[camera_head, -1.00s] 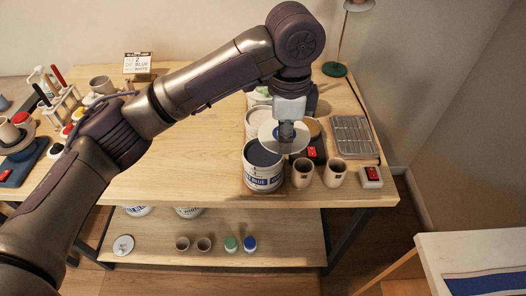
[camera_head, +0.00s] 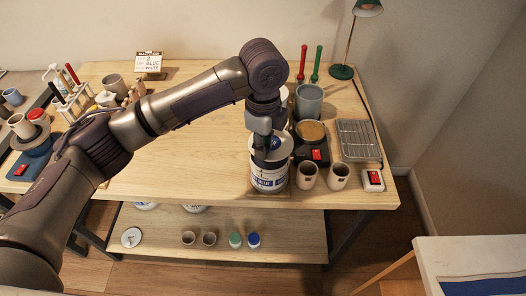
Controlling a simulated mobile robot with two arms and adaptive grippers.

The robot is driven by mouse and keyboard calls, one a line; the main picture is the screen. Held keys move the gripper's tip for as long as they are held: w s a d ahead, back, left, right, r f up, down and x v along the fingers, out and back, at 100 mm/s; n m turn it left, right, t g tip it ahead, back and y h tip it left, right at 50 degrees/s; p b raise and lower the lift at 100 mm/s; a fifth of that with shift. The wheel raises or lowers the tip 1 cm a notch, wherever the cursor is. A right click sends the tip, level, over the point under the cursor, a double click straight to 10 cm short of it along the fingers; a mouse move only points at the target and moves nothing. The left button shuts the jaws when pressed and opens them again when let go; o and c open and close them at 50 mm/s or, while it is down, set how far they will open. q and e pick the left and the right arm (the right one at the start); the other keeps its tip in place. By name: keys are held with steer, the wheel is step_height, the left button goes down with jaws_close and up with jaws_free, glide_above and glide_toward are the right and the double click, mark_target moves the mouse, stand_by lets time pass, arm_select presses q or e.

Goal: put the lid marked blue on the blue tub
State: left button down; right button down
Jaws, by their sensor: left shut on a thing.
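The blue tub (camera_head: 268,183) is a white bucket with a blue "BLUE" label, near the front edge of the wooden table. My left gripper (camera_head: 267,152) points down over it and is shut on the white lid (camera_head: 285,149), a round disc with a blue mark. The lid is over the tub's mouth and covers most of it from this view. I cannot tell whether it touches the rim. My right gripper is not in view.
Two small cups (camera_head: 307,175) stand right of the tub. Behind them are a hotplate with a tan-topped pot (camera_head: 311,131), a wire rack (camera_head: 358,139) and a grey-blue pot (camera_head: 308,101). The middle of the table is clear.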

arm_select(q)
step_height(320, 180, down, 3)
steer(key=shift+f+p, duration=0.2)
steer(key=shift+p, duration=0.5)
steer(key=shift+f, duration=0.35)
steer(key=shift+f, duration=0.1)
steer(key=c, duration=1)
jaws_free()
step_height(320, 180, up, 11)
steer(key=b, duration=0.3)
steer(key=shift+r, duration=0.65)
